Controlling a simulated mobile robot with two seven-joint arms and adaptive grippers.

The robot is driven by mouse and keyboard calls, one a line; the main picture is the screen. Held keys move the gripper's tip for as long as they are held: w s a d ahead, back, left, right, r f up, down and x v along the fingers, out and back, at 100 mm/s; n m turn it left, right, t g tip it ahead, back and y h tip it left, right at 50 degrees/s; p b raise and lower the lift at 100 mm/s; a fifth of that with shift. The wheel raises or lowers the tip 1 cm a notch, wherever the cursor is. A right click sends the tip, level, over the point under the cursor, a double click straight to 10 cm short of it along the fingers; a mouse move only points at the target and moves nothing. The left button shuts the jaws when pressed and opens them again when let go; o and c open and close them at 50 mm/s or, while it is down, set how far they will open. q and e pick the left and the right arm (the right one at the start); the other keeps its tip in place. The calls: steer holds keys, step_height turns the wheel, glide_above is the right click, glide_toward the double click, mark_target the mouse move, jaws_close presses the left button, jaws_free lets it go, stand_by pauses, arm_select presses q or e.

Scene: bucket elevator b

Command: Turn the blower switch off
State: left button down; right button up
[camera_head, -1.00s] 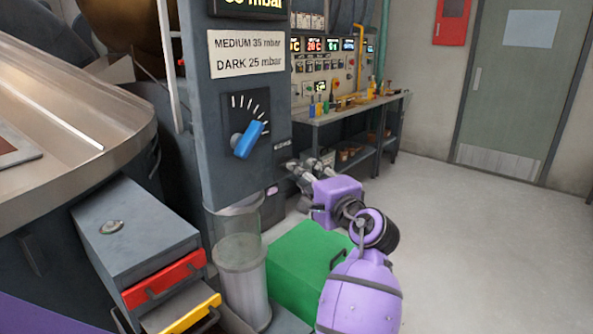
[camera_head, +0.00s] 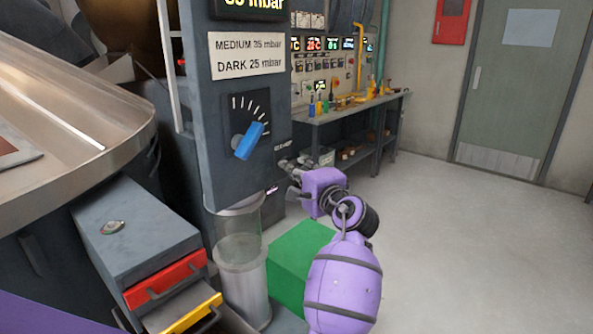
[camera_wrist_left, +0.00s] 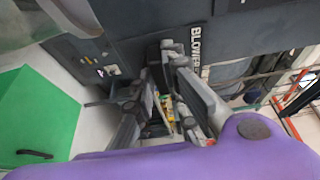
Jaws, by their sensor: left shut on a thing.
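My left gripper (camera_head: 285,168) is at the right-hand side of the grey control column (camera_head: 222,160), just below a small label. In the left wrist view its fingers (camera_wrist_left: 168,50) close against the dark panel beside the word BLOWER (camera_wrist_left: 195,45). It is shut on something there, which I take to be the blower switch. The switch itself is hidden by the fingers, so its position cannot be read. My right gripper is not in view.
A blue knob (camera_head: 249,140) is on the column's front, above a clear cylinder (camera_head: 240,250). A green box (camera_head: 300,258) stands below my arm. Drawers with red (camera_head: 165,280) and yellow fronts are at lower left. The floor at right is clear.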

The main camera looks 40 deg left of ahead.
arm_select(q)
steer(key=n+g+y+b, duration=0.2)
steer(key=n+b, duration=0.5)
steer(key=b, duration=0.3)
steer(key=n+g+y+b, duration=0.2)
steer(key=n+b, duration=0.6)
steer(key=b, duration=0.3)
steer(key=w+f+n+g+y+b, duration=0.1)
steer(key=n+g+y+b, duration=0.1)
steer(key=n+b, duration=0.5)
steer(key=shift+n+g+b, duration=0.3)
steer(key=shift+n+b, duration=0.1)
steer(key=shift+b, duration=1.6)
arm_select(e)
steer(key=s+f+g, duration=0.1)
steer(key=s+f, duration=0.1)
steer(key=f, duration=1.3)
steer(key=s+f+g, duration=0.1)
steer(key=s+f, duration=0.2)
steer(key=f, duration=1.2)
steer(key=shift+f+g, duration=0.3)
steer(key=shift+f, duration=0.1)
